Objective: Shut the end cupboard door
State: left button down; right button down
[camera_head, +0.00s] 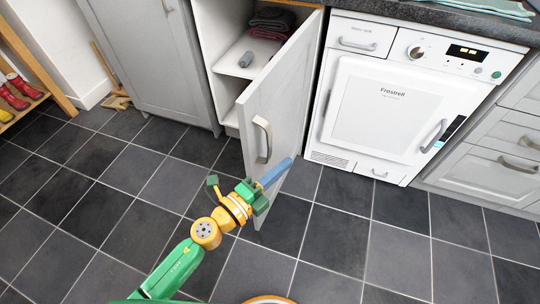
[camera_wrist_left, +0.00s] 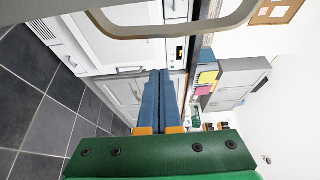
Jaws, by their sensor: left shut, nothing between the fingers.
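The end cupboard door (camera_head: 285,100) is pale grey and stands wide open, swung out into the room beside the white dryer. The open cupboard (camera_head: 228,22) shows shelves with dark folded cloths and a grey roll. My left gripper (camera_head: 290,162), with blue fingers shut and empty, is in front of the door's lower part, below the handle. I cannot tell if it touches the door. In the left wrist view the shut fingers (camera_wrist_left: 160,72) point past a handle bar (camera_wrist_left: 170,32). My right gripper is not in view.
The dryer (camera_head: 385,105) stands right of the cupboard, with drawers (camera_head: 495,165) further right. A closed grey cupboard (camera_head: 155,60) is on the left. A wooden rack (camera_head: 45,75) with red boots is at the far left. The dark tiled floor (camera_head: 340,245) is clear.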

aim_at(270, 159)
pick_arm(q)
jog(key=shift+w+a+b, duration=0.55)
jog(key=shift+w+a, duration=0.8)
jog(key=shift+f, duration=0.1)
